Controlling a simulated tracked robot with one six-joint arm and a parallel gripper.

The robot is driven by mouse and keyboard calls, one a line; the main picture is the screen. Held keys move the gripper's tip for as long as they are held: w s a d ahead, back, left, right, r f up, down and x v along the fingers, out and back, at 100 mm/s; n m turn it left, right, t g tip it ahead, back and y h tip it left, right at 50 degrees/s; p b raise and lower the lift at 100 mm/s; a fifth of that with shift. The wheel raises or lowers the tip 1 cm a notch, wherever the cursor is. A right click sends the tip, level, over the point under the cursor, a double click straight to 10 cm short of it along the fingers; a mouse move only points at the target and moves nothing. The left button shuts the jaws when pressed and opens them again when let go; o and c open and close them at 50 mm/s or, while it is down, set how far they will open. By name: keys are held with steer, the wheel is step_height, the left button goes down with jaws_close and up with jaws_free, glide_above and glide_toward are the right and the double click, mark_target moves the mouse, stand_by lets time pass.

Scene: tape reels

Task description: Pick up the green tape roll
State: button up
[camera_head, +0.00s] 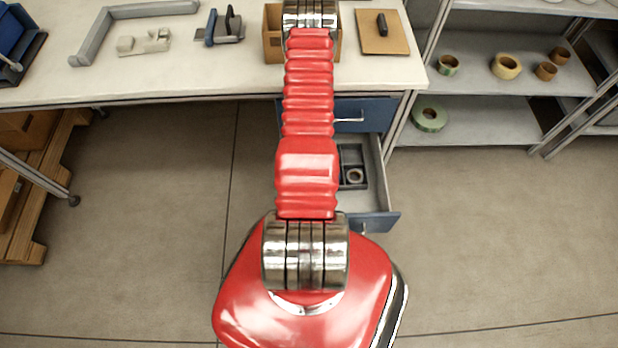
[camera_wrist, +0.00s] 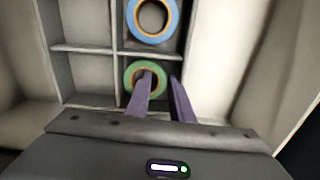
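The green tape roll (camera_wrist: 130,76) lies in a compartment of a grey divided organizer in the wrist view, an orange-brown core showing inside its green ring. My gripper (camera_wrist: 161,80) has two purple fingers, spread apart. The left finger's tip overlaps the roll's centre hole; the right finger is just outside its right edge. The roll's right side shows between them. I cannot tell whether either finger touches it. The left finger hides part of the roll's lower side. My gripper is not visible in the head view.
A blue tape roll (camera_wrist: 131,25) lies in the compartment above; divider walls (camera_wrist: 118,58) stand close by. In the head view, an open drawer (camera_head: 375,190) sits below the workbench (camera_head: 180,75). A shelf (camera_head: 490,108) at right holds several rolls, including a large green one (camera_head: 416,121).

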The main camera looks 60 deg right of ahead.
steer(key=shift+c, duration=0.2)
jaws_close()
steer(key=shift+r, duration=0.1)
step_height(320, 180, up, 18)
stand_by(1.1)
stand_by(0.5)
